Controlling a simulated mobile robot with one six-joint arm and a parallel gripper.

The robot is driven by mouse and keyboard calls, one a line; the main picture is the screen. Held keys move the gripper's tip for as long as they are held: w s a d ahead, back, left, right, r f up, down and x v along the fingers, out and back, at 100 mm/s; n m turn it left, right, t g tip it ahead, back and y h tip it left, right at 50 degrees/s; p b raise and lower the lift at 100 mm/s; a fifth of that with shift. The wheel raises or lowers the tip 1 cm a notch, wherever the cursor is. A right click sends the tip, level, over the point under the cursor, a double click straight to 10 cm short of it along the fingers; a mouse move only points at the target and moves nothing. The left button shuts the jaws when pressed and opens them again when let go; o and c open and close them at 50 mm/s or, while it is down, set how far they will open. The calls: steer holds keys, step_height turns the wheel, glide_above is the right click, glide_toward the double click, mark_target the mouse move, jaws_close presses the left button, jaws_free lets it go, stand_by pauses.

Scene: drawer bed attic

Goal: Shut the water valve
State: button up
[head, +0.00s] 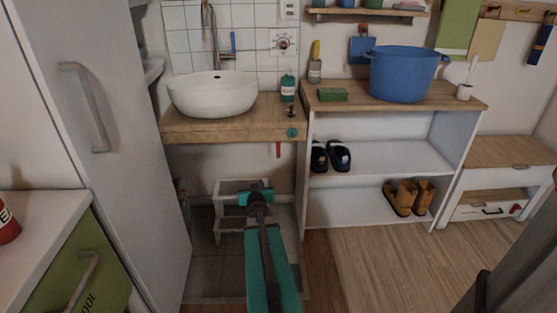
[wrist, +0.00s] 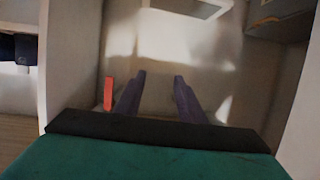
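A small red lever (head: 278,149), which looks like the valve handle, hangs roughly vertically below the wooden sink counter (head: 225,132). Its pipe and valve body cannot be made out. The lever also shows in the wrist view (wrist: 108,93), just left of the left finger and apart from it. My gripper (head: 257,190) is below the counter, lower and to the left of the lever in the head view. In the wrist view my gripper (wrist: 159,84) has its two dark purple fingers apart with nothing between them.
A white shelf (head: 380,158) with dark slippers (head: 330,156) and brown boots (head: 408,196) is at the right. A tall grey-white cabinet (head: 95,120) stands at the left. A white basin (head: 213,96) sits on the counter.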

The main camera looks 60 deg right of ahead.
mark_target(278, 151)
steer(key=s+d+r+m+t+h+b, duration=0.1)
steer(key=s+d+r+h+b, duration=0.2)
steer(key=d, duration=0.6)
steer(key=s+r+b, duration=0.2)
steer(key=s, duration=0.1)
steer(key=shift+s+d+r+h+b, duration=0.2)
steer(key=shift+s+h+b, duration=0.1)
steer(key=shift+s+h, duration=0.1)
steer(key=shift+b+x, duration=1.4)
steer(key=shift+x, duration=5.45)
jaws_close()
